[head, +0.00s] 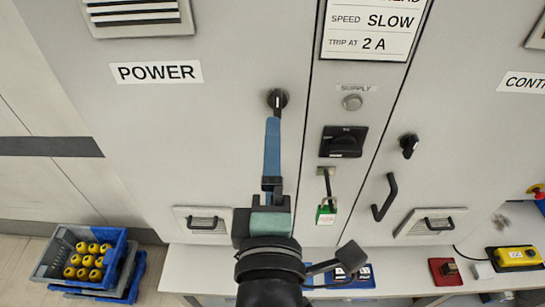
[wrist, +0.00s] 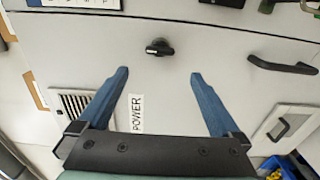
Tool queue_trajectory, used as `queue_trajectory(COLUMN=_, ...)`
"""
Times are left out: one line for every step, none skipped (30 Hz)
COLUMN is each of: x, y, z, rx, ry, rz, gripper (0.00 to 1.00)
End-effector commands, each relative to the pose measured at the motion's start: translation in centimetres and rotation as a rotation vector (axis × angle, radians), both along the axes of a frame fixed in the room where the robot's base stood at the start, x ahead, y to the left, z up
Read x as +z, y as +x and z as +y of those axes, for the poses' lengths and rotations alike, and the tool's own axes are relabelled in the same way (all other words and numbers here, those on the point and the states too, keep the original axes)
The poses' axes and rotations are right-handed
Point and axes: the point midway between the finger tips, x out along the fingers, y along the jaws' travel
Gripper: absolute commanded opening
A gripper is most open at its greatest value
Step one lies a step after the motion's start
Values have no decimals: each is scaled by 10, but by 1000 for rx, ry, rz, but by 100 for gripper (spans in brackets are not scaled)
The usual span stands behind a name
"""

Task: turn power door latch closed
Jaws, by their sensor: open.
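The power door latch (head: 277,98) is a small black round knob with a bar, on the pale grey door right of the POWER label (head: 159,72). In the head view its bar looks roughly upright, partly overlapped by my finger. In the wrist view the latch (wrist: 160,47) sits beyond my fingertips, about centred between them. My gripper (head: 272,122) has blue fingers; in the wrist view my gripper (wrist: 159,73) is spread wide with nothing between the fingers. It points at the latch, apparently without touching it.
Right of the door is a narrow panel with a black rotary switch (head: 343,141) and a green padlock (head: 326,212). Another black latch (head: 408,145) and a door handle (head: 385,197) are further right. A bench (head: 190,267) runs below; crates of yellow parts (head: 52,252) stand lower left.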

Motion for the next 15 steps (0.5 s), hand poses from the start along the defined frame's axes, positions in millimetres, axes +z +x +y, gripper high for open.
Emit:
queue_trajectory(x=6, y=-4, z=0, rx=0, ry=1, rz=7, gripper=100)
queue_trajectory(x=6, y=-6, z=0, rx=-1, ry=1, rz=7, gripper=100)
queue_trajectory(x=6, y=-9, z=0, rx=-1, ry=0, rz=6, gripper=100)
queue_trajectory(x=6, y=-11, z=0, rx=-2, ry=0, rz=6, gripper=100)
queue_trajectory(x=3, y=-15, z=0, rx=-1, ry=0, rz=5, gripper=100)
queue_trajectory(x=2, y=-18, z=0, rx=0, ry=0, rz=4, gripper=100)
queue_trajectory(x=1, y=-21, z=0, rx=0, ry=1, rz=5, gripper=100)
queue_trajectory(x=1, y=-23, z=0, rx=-1, ry=0, rz=4, gripper=100)
queue_trajectory(x=1, y=-26, z=0, rx=-1, ry=0, rz=4, gripper=100)
queue_trajectory(x=1, y=-28, z=0, rx=-1, ry=0, rz=3, gripper=100)
queue_trajectory(x=1, y=-29, z=0, rx=-1, ry=0, rz=3, gripper=100)
queue_trajectory(x=1, y=-31, z=0, rx=-2, ry=-1, rz=2, gripper=100)
queue_trajectory(x=1, y=-32, z=0, rx=-2, ry=-1, rz=1, gripper=100)
queue_trajectory(x=1, y=-33, z=0, rx=-2, ry=-1, rz=1, gripper=100)
queue_trajectory(x=1, y=-34, z=0, rx=-1, ry=-1, rz=1, gripper=100)
